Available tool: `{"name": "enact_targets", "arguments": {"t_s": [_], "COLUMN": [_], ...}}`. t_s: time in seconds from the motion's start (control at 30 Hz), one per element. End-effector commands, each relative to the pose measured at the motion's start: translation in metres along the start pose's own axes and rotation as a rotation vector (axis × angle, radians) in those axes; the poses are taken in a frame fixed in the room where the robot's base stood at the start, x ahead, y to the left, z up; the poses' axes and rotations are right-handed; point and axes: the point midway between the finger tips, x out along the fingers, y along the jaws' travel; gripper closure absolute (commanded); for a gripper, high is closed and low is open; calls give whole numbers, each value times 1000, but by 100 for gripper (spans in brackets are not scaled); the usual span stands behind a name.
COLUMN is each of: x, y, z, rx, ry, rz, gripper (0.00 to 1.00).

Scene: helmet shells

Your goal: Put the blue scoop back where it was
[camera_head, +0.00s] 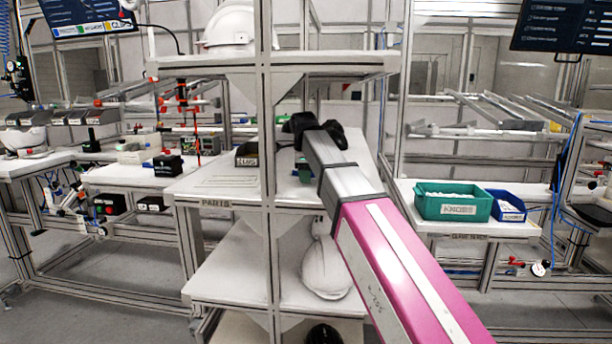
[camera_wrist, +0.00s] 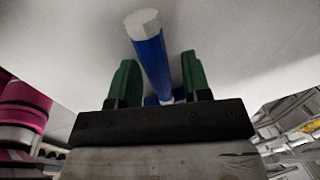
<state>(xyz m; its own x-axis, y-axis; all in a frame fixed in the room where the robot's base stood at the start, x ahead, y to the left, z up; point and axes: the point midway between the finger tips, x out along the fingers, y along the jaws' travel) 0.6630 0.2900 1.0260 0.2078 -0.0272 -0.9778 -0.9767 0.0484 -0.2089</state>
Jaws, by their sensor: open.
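The blue scoop (camera_wrist: 150,55) shows in the wrist view as a blue handle with a pale end, against a white surface (camera_wrist: 240,35). My gripper (camera_wrist: 158,78) is open, its two green fingers on either side of the handle with gaps visible. The lower part of the scoop is hidden behind the gripper body. In the head view my gripper (camera_head: 303,170) is at the white shelf labelled PARTS (camera_head: 215,186), mostly hidden behind my arm. I cannot make out the scoop there.
Shelf posts (camera_head: 266,200) stand in front of the shelf. White helmet shells sit above (camera_head: 230,25) and below (camera_head: 326,270). A dark box (camera_head: 246,155) is left of my gripper. On the right table are a green bin (camera_head: 453,202) and a blue bin (camera_head: 508,206).

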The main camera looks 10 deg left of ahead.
Motion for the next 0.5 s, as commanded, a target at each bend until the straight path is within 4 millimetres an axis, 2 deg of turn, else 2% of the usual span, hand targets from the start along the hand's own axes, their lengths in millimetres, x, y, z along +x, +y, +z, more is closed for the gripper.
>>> {"name": "enact_targets", "arguments": {"t_s": [0.17,0.5], "x": [-17,-66], "y": [-1,-1], "z": [0,1], "rx": [0,-1], "ry": [-1,0], "rz": [-1,-1], "gripper": [56,56]}}
